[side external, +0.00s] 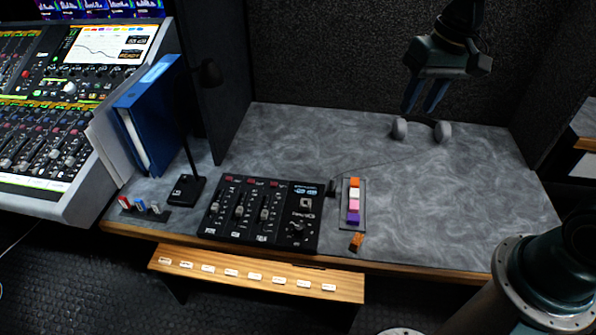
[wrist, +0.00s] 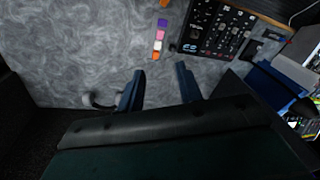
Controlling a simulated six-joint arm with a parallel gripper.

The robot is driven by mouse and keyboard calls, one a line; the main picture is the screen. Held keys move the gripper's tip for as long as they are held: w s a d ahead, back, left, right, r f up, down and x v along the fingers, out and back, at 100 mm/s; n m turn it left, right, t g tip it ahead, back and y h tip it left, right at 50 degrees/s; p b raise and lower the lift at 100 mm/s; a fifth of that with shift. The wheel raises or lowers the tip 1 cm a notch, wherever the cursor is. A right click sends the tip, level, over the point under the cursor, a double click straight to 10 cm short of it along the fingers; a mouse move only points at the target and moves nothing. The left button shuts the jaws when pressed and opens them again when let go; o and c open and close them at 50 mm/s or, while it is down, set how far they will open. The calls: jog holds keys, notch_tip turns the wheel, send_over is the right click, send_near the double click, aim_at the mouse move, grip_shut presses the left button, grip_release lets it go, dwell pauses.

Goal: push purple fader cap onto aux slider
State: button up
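The purple fader cap (side external: 353,218) sits at the front end of a small tray (side external: 363,222), in line with pink, white and orange caps. It also shows in the wrist view (wrist: 162,22). The black fader panel (side external: 285,241) lies left of the tray, with three sliders; the labels are too small to tell which is aux. The panel shows in the wrist view at upper right (wrist: 217,30). My gripper (side external: 418,108) is open and empty, above the table's back right, behind and right of the caps. In the wrist view, its fingers (wrist: 158,69) are apart with only table between them.
Headphones (side external: 443,131) lie at the back, under my gripper. A loose orange piece (side external: 357,240) lies at the front edge. A microphone stand (side external: 186,190), blue binder (side external: 150,115) and mixing console (side external: 60,110) stand left. The table's right side is clear.

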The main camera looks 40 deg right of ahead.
jog(key=w+f+m+g+y, duration=0.1)
jog(key=w+f, duration=0.4)
jog(key=f, duration=0.6)
jog(key=w+f+m+g+y, duration=0.1)
jog(key=w+f+m+g, duration=0.2)
jog(key=f, duration=0.8)
jog(key=shift+w+f+m+g, duration=0.4)
jog(key=shift+w+m, duration=0.2)
jog(key=shift+w, duration=0.4)
jog(key=shift+a, duration=0.1)
send_over(354, 215)
jog(key=w+d, duration=0.2)
jog(key=shift+s+a+f, duration=0.1)
jog(key=shift+f, duration=1.85)
jog(key=shift+s+a+f, duration=0.1)
jog(key=shift+f, duration=1.85)
jog(key=shift+f, duration=0.1)
jog(key=shift+x, duration=2.5)
jog(key=shift+c, duration=0.2)
jog(key=c, duration=0.5)
